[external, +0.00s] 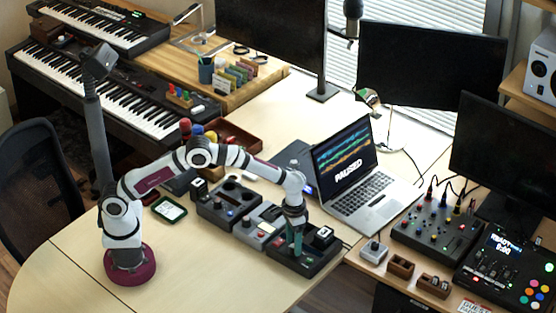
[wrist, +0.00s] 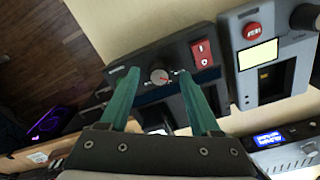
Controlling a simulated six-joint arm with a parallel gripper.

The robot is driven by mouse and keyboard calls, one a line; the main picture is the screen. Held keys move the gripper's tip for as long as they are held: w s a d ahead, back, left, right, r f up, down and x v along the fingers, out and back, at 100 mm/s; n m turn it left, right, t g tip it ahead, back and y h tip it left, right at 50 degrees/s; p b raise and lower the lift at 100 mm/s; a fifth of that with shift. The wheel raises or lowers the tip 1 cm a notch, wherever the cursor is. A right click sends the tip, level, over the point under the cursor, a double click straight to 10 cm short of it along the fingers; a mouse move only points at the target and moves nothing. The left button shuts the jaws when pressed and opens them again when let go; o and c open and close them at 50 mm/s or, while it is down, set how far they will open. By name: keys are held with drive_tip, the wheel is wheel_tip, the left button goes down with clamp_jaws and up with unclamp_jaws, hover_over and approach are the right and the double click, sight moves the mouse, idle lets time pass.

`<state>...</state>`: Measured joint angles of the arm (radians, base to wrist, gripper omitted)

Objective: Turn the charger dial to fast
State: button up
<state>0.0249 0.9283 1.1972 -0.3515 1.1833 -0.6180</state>
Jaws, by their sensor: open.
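In the external view my gripper (external: 296,252) points down over the charger. The dial's setting marks are too small to read.
A grey unit (wrist: 244,88) with a red button and yellow panel stands beside the charger. A laptop (external: 374,197) stands behind, and a mixer (external: 437,226) is to the right. The table (external: 205,268) is clear in front, between my base and the charger.

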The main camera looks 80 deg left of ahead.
drive_tip(key=shift+f, duration=0.55)
drive_tip(key=shift+c, duration=0.3)
clamp_jaws()
drive_tip(key=m, duration=0.5)
drive_tip(key=shift+m, duration=2.4)
